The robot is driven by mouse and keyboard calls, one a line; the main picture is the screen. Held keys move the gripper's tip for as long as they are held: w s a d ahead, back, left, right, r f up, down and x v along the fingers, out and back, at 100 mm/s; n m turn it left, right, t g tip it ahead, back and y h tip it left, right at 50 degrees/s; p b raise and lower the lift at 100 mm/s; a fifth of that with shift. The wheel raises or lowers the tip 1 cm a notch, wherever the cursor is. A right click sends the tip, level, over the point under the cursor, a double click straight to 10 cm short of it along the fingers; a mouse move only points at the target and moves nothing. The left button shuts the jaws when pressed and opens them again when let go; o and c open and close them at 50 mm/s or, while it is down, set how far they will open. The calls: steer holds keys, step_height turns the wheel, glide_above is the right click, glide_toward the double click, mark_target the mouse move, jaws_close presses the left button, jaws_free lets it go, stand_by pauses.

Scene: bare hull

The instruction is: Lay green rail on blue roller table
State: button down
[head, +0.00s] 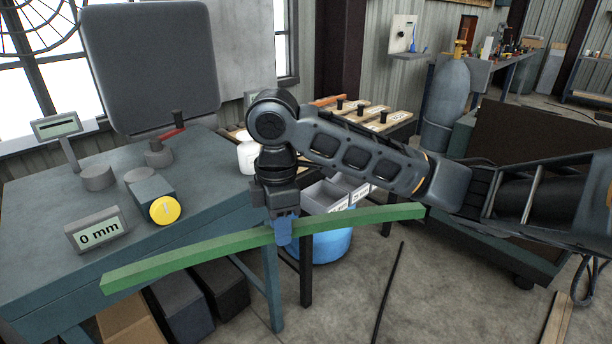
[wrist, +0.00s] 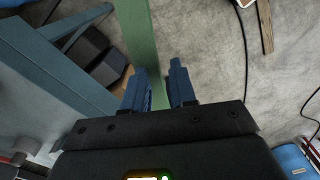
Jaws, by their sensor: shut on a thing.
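The green rail (head: 180,264) is a long, slightly curved bar. My gripper (head: 284,232) is shut on it near its middle, with blue fingers on either side. The rail hangs in the air in front of the bench, its left end low and near, its right end reaching under my arm. In the wrist view the rail (wrist: 140,35) runs up from between my fingers (wrist: 160,88). I cannot make out a blue roller table in either view.
A teal bench (head: 50,205) at left carries a "0 mm" display (head: 98,233) and a yellow-faced knob (head: 165,209). A blue round container (head: 332,246) stands behind the rail. Dark boxes (head: 217,290) sit under the bench. Open concrete floor lies to the right.

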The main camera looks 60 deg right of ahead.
steer(key=w+a+f+m, duration=0.2)
steer(key=a+f, duration=0.5)
steer(key=f, duration=0.5)
steer(key=w+a+f+m, duration=0.3)
steer(key=a+f+m, duration=0.2)
steer(key=a+f, duration=0.3)
step_height(320, 180, down, 4)
steer(key=shift+w+r, duration=0.1)
steer(key=shift+w, duration=0.25)
